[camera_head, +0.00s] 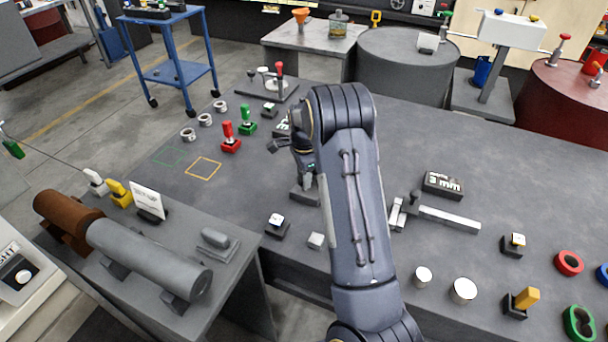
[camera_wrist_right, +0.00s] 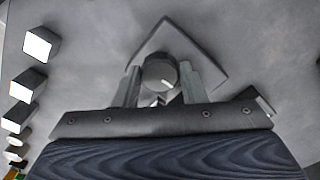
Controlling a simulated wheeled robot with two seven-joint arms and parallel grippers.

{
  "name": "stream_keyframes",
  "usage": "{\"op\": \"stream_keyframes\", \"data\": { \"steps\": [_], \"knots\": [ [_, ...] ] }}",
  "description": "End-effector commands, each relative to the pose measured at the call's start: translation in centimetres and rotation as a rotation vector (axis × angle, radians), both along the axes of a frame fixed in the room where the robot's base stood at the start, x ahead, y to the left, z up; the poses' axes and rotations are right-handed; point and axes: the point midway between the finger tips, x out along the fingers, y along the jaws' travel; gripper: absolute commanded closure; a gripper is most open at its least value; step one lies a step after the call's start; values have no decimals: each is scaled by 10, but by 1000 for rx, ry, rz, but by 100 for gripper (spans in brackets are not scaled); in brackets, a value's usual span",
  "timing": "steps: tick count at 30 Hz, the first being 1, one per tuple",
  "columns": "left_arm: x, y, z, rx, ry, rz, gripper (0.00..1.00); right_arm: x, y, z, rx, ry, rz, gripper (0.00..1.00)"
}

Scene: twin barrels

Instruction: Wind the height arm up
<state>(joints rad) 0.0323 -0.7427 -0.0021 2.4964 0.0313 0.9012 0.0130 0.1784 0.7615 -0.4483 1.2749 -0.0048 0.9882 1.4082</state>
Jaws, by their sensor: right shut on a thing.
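My right arm reaches across the grey bench in the head view, and its gripper (camera_head: 308,180) points down at a small dark block (camera_head: 300,194). In the right wrist view, my right gripper (camera_wrist_right: 160,85) is shut on a round grey knob (camera_wrist_right: 159,71) with a pale mark on its front edge. The knob stands on a dark, diamond-shaped base (camera_wrist_right: 178,35). I cannot tell which part is the height arm; my own arm hides part of the bench behind it. My left gripper is not in view.
Red (camera_head: 230,138) and green (camera_head: 246,122) handled fixtures stand left of my arm. A dark label block (camera_head: 443,185) and a flat metal bar (camera_head: 449,219) lie to its right. Pale-topped blocks (camera_wrist_right: 27,86) line the left of the wrist view. The outlined squares (camera_head: 203,168) are empty.

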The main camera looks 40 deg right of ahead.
Motion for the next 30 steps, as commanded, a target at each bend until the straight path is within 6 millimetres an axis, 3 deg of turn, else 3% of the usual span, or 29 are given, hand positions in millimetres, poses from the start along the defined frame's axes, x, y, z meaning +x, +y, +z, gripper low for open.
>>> {"op": "stream_keyframes", "data": {
  "steps": [10, 25, 26, 30],
  "knots": [
    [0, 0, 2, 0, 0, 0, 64, 1, -1, 1, -2, -2, -125, 85],
    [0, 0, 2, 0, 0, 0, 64, 1, -1, 1, -1, -4, -142, 85],
    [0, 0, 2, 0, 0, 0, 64, 1, 0, 1, -1, -4, -142, 61],
    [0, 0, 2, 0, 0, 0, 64, 1, 0, 1, -1, -3, -141, 43]
  ]
}}
